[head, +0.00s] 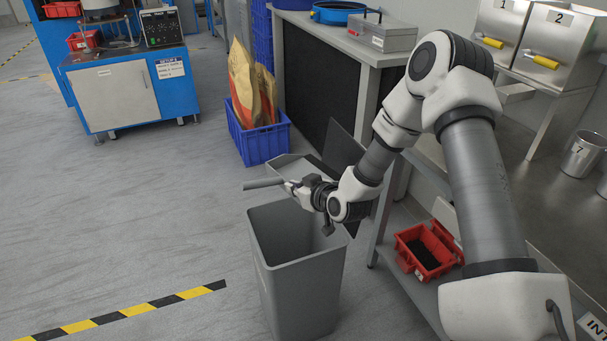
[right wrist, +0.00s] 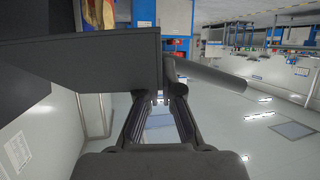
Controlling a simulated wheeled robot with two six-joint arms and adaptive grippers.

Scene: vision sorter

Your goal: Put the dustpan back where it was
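The grey dustpan (head: 262,184) is in the air above the open grey bin (head: 302,290) in the head view. Its handle points left and its pan is partly hidden behind my right gripper (head: 294,187). In the right wrist view, the dark pan (right wrist: 90,65) fills the upper left and the handle (right wrist: 212,77) sticks out to the right. My right gripper's fingers (right wrist: 160,93) close in on the dustpan where handle and pan meet, and it appears held there. My left gripper is not in view.
A blue crate (head: 260,143) with paper sacks stands on the floor behind the bin. A grey workbench (head: 345,45) stands behind my right arm. Red boxes (head: 424,253) sit on a low shelf at right. The floor at left is open, with a striped line (head: 130,311).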

